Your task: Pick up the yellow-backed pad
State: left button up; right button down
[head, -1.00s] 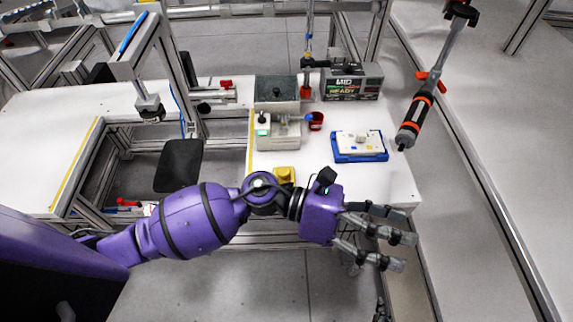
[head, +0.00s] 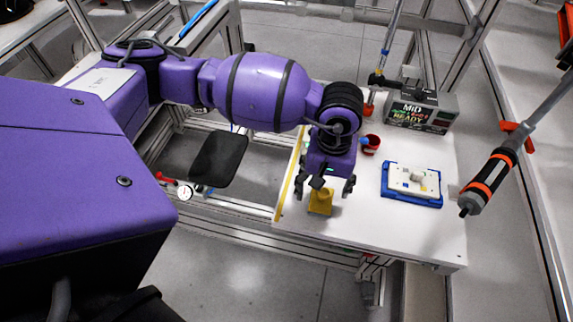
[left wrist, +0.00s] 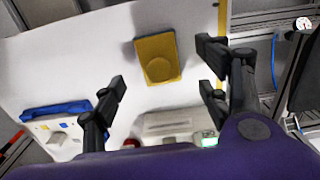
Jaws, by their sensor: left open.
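The yellow-backed pad (head: 320,201) lies on the white table near its front left edge. In the left wrist view the pad (left wrist: 157,58) shows as a yellow plate with a round raised part, and a shadow beside it. My left gripper (head: 325,190) is open and points down right by the pad in the head view. In the left wrist view its fingers (left wrist: 165,90) are spread apart with the pad beyond their tips, between the two sides. I see no contact with the pad. My right gripper is not in view.
A blue tray (head: 412,199) with a white part in it stands to the right on the table. A red cup (head: 371,144) and a display box (head: 421,110) stand farther back. A hanging screwdriver (head: 487,182) is at the table's right side.

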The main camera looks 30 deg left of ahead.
aim_at(324, 192)
pick_arm(q)
notch_tip(324, 192, down, 4)
jog(key=shift+f+b, duration=0.2)
jog(key=shift+b, duration=0.45)
jog(key=shift+r, duration=0.1)
jog(key=shift+c, duration=0.2)
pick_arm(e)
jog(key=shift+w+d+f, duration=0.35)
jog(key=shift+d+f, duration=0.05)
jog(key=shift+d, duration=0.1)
pick_arm(q)
jog(key=shift+w, duration=0.1)
jog(key=c, duration=1.2)
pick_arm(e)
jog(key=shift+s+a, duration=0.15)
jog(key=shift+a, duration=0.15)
pick_arm(q)
jog(key=shift+r, duration=0.1)
